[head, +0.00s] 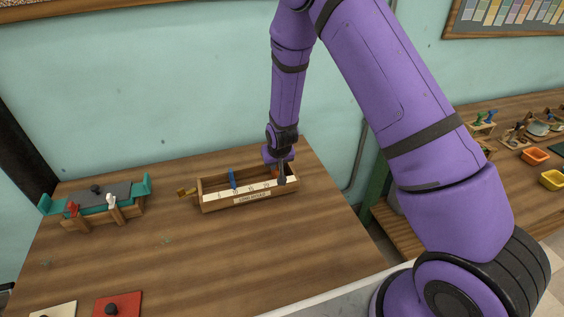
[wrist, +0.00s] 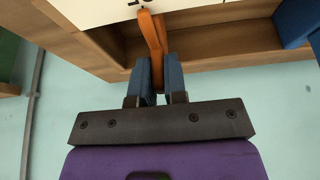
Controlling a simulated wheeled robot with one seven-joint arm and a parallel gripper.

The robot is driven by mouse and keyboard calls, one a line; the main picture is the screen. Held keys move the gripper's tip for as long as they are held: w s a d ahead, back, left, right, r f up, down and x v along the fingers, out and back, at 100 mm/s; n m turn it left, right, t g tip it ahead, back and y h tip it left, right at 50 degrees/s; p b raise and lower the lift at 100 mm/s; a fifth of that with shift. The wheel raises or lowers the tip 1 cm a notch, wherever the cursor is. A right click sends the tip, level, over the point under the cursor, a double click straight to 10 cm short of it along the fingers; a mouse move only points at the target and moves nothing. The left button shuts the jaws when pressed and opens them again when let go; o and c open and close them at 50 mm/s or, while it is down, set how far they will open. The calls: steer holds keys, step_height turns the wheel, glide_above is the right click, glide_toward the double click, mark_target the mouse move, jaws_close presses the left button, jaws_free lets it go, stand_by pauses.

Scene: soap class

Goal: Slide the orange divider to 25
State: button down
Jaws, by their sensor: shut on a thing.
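A long wooden box (head: 206,206) with a pale numbered scale along its front edge lies on the table. The orange divider (wrist: 152,35) shows in the wrist view, with its near end between my two blue-grey fingers. My gripper (wrist: 159,80) is shut on it. In the head view my gripper (head: 282,177) is at the right part of the box, and the orange divider is mostly hidden there. In the wrist view the scale (wrist: 95,10) is cut off at the top, so the number at the divider cannot be read.
A blue divider (head: 232,179) stands further left in the same box. A teal and grey device (head: 97,196) sits at the table's left. The table right of and before the box is clear.

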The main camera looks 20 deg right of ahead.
steer(key=c, duration=1.2)
jaws_free()
steer(key=shift+o, duration=0.2)
steer(key=v, duration=1)
steer(key=shift+s+r, duration=0.25)
steer(key=shift+r, duration=0.1)
steer(key=shift+r, duration=0.1)
